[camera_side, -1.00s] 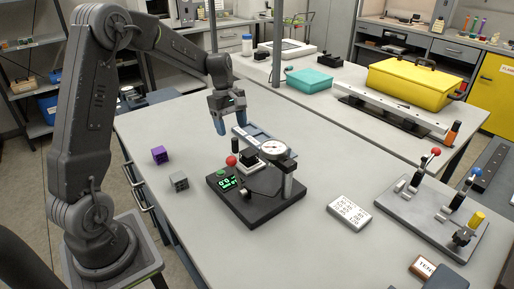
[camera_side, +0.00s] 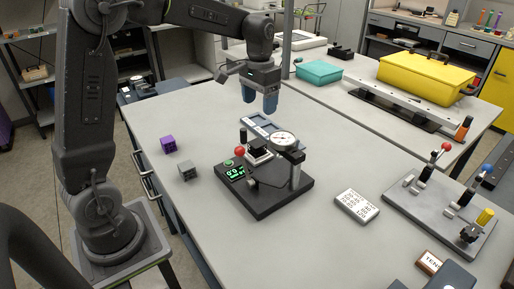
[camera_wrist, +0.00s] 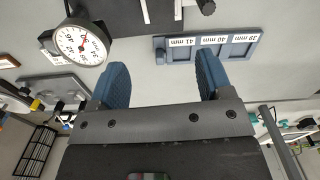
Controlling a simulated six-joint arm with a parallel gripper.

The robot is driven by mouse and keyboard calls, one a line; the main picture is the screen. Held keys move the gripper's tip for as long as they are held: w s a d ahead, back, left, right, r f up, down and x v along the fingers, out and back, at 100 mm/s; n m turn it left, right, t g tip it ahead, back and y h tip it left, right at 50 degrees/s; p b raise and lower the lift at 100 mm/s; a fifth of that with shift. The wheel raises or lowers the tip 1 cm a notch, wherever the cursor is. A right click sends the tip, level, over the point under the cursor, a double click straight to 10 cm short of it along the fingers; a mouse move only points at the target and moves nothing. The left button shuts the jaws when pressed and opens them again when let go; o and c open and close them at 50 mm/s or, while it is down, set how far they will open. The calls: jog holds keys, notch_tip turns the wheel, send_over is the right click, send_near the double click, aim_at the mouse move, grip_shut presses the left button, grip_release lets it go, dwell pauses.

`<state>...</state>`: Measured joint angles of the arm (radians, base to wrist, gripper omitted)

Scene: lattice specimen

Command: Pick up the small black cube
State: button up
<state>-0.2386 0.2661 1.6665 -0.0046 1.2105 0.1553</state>
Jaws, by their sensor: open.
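A small black cube (camera_side: 259,147) appears to sit on the pale stage of the dial gauge stand (camera_side: 265,198) in the side view. I cannot make it out in the wrist view. My gripper (camera_side: 259,102) is open and empty, with its blue fingers pointing down, above and behind the gauge stand and near the slotted tray (camera_side: 250,119). In the wrist view the gripper (camera_wrist: 162,68) shows bare table between its fingers. The gauge's white dial (camera_wrist: 80,42) is at upper left there, and the tray labelled in mm (camera_wrist: 240,50) is at upper right.
A purple cube (camera_side: 168,144) and a grey cube (camera_side: 187,171) lie on the table left of the gauge stand. A white printed card (camera_side: 356,207) lies to the right. A lever panel (camera_side: 437,214) stands farther right. The table between is clear.

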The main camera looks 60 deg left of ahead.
aim_at(258, 142)
notch_tip(258, 142, down, 14)
jog(key=shift+s+a+r, duration=0.1)
jog(key=shift+r, duration=0.05)
dwell(0.5)
jog(key=c, duration=1.1)
jog(key=shift+o, duration=0.2)
jog(key=shift+r, duration=0.1)
